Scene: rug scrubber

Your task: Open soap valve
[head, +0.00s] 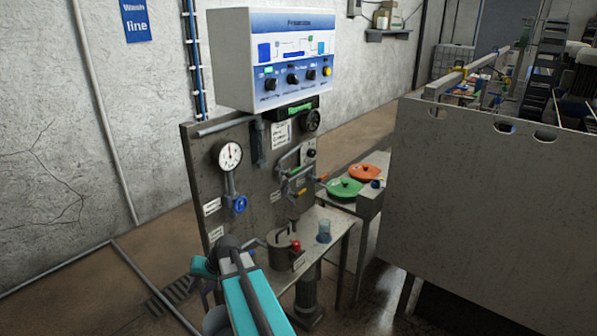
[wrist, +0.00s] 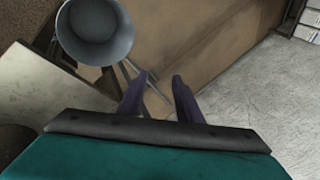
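A control panel board (head: 255,180) stands left of centre in the head view. It carries a blue valve handle (head: 239,204) under a round gauge (head: 230,155), and a black handwheel (head: 312,120) at the upper right. The small labels are unreadable, so I cannot tell which fitting is the soap valve. No valve handle can be made out in that view.
A white and blue control box (head: 290,60) tops the board. A small table (head: 335,222) below bears a blue cup (head: 324,231) and a grey pot (head: 285,250). Green (head: 345,188) and orange (head: 370,172) lids lie behind. A large grey machine (head: 480,190) fills the right.

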